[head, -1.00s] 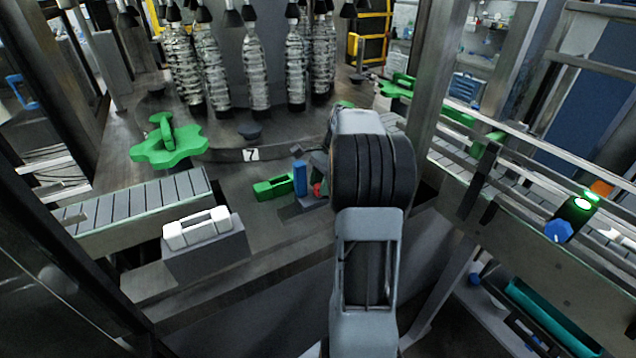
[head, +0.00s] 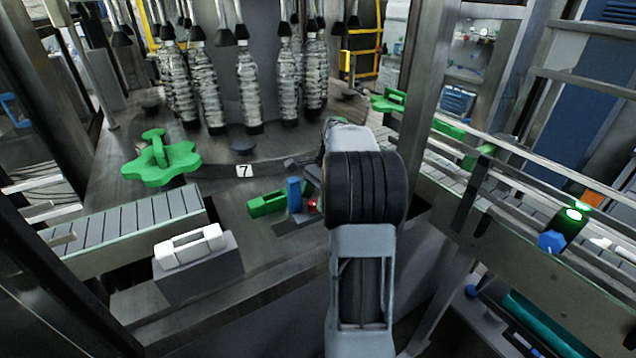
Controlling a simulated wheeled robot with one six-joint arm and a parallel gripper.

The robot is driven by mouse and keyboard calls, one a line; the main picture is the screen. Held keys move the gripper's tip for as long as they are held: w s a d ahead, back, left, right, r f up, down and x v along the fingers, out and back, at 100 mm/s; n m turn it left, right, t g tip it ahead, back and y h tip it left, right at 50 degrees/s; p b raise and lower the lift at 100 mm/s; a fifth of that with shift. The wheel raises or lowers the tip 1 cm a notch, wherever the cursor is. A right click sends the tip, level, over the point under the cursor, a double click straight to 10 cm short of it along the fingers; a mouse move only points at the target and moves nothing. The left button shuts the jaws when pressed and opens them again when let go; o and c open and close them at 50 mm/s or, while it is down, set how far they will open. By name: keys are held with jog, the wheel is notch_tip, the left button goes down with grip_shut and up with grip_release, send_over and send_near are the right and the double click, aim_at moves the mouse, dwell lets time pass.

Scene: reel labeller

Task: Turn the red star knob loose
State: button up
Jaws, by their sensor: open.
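A small red part (head: 313,204), likely the red star knob, shows just left of my arm's thick black joint. It sits low beside an upright blue cylinder (head: 294,194), near the machine's steel deck. Only a small piece of it is visible, so I cannot make out its star shape. My arm reaches forward over the deck and covers the area to the right of the red part. My gripper is hidden behind my arm, so I cannot see its fingers or whether it touches the knob.
A green block (head: 268,203) lies left of the blue cylinder. A white handle (head: 190,246) sits on a grey block at front left. A green star-shaped wheel (head: 160,163) stands behind a slatted conveyor (head: 130,228). Bottles (head: 248,88) hang at the back. A conveyor rail (head: 540,245) runs along the right.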

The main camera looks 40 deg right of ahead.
jog(key=p+v, duration=0.1)
jog(key=v, duration=1.2)
jog(key=shift+d+r, duration=0.1)
